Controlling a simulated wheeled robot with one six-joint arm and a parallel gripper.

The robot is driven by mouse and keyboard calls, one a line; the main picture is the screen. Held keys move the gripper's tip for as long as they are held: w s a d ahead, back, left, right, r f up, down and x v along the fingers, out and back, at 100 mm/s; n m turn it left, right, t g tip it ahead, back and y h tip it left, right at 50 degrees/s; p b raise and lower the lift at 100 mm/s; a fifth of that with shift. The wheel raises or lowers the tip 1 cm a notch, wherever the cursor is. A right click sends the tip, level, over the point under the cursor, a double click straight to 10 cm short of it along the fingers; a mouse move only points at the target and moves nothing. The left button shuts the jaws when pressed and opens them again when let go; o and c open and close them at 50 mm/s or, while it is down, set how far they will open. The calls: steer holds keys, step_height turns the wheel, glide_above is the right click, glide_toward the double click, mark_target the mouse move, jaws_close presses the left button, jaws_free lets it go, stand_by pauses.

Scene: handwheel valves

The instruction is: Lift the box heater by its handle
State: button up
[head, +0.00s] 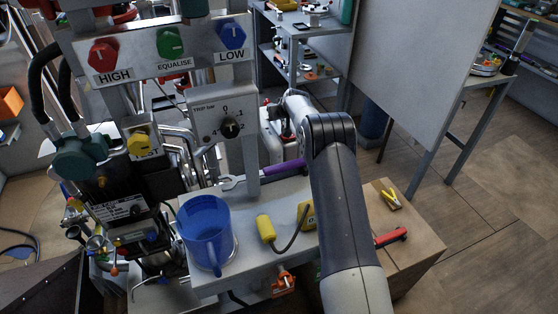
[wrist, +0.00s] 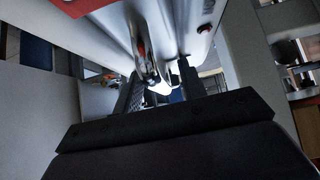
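A whitish box (head: 272,146), which looks like the box heater, stands behind the bench and is partly hidden by my arm. In the wrist view, a large pale body (wrist: 150,22) with a red patch at its upper left fills the top. A shiny, narrow, loop-like part (wrist: 148,55), perhaps the handle, hangs down in front of my gripper. My gripper (wrist: 158,92) has its two dark fingers apart, one on each side of the view's middle, with a gap between them. Whether the loop lies between the fingers or just beyond them I cannot tell. In the head view my gripper is small and partly hidden.
A valve panel (head: 150,50) rises at left. A large grey board (head: 425,65) stands at right, with open floor beyond.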

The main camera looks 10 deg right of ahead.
jaws_close()
stand_by(0.4)
stand_by(0.9)
steer(key=shift+w+r, duration=0.1)
steer(key=shift+r, duration=0.15)
